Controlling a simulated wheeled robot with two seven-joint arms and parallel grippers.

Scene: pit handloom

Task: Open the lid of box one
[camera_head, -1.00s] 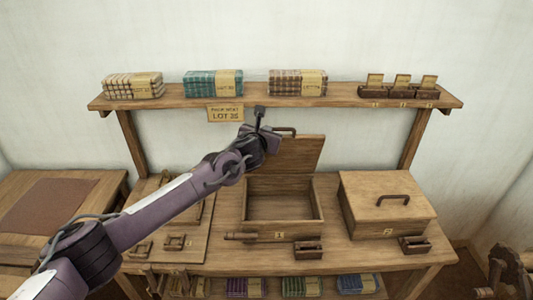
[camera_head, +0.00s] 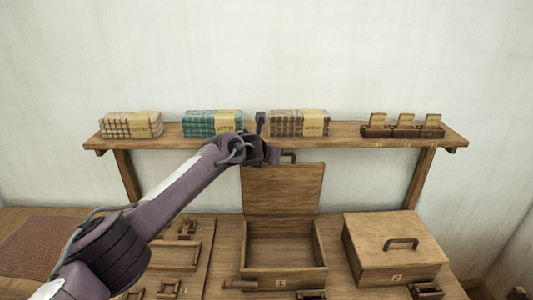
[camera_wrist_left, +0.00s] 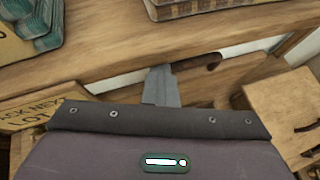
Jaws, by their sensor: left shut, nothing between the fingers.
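Box one (camera_head: 283,277) is a wooden box with a label "1" on its front, standing on the bench. Its lid (camera_head: 283,188) stands upright at the back, and the inside of the box shows empty. The lid's dark handle (camera_head: 289,157) is at the lid's top edge. My left gripper (camera_head: 260,125) is shut and empty, just left of and above the handle, in front of the shelf. In the left wrist view the finger (camera_wrist_left: 162,86) lies beside the handle (camera_wrist_left: 200,64); I cannot tell whether they touch. My right gripper is not in view.
Box two (camera_head: 398,250) stands closed to the right with its handle on top. A shelf (camera_head: 345,132) above the bench holds cloth bundles (camera_head: 212,123) and a small rack of cards (camera_head: 403,127). Trays lie left of box one.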

